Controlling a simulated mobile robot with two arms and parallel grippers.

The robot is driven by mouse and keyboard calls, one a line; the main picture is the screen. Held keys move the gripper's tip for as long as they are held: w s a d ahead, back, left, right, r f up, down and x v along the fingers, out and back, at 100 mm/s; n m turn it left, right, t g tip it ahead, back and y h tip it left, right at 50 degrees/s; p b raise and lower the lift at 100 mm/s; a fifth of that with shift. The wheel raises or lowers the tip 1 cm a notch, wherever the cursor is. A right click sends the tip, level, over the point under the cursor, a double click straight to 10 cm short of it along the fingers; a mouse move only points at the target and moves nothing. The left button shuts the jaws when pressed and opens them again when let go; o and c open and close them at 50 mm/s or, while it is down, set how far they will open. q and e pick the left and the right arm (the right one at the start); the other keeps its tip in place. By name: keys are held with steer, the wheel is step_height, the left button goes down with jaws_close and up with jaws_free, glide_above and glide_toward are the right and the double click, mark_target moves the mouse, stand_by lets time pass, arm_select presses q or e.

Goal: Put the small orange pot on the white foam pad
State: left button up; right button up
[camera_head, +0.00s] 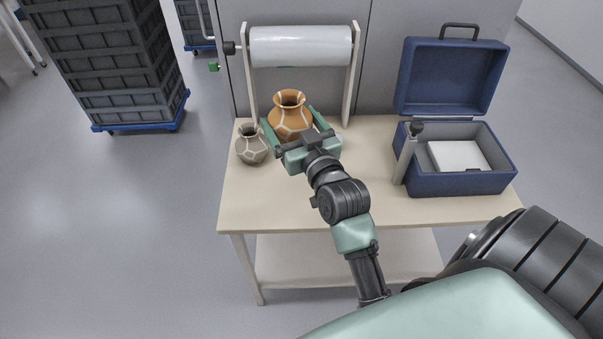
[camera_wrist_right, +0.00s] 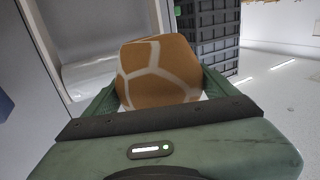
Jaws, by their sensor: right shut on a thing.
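The small orange pot (camera_head: 290,112) has pale joint lines and a dark open mouth. It stands upright at the back left of the table. My right gripper (camera_head: 290,122) has its fingers on both sides of it and is shut on it. In the right wrist view the pot (camera_wrist_right: 158,72) fills the space between the green fingers (camera_wrist_right: 160,88). I cannot tell whether its base touches the table. The white foam pad (camera_head: 458,156) lies inside the open blue case (camera_head: 462,185) at the right. My left gripper is not in view.
A small grey-brown pot (camera_head: 251,145) stands close left of the gripper. A roll of clear wrap (camera_head: 301,46) hangs on a stand behind. The case's lid (camera_head: 450,77) is up, and a pale upright post (camera_head: 406,158) stands at its left side. The table's front middle (camera_head: 290,200) is clear.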

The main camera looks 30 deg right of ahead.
step_height(320, 180, down, 19)
steer(key=shift+d+f+b, duration=0.1)
steer(key=shift+f+b, duration=0.05)
steer(key=shift+b, duration=1)
steer(key=o, duration=1.7)
steer(key=shift+f, duration=0.2)
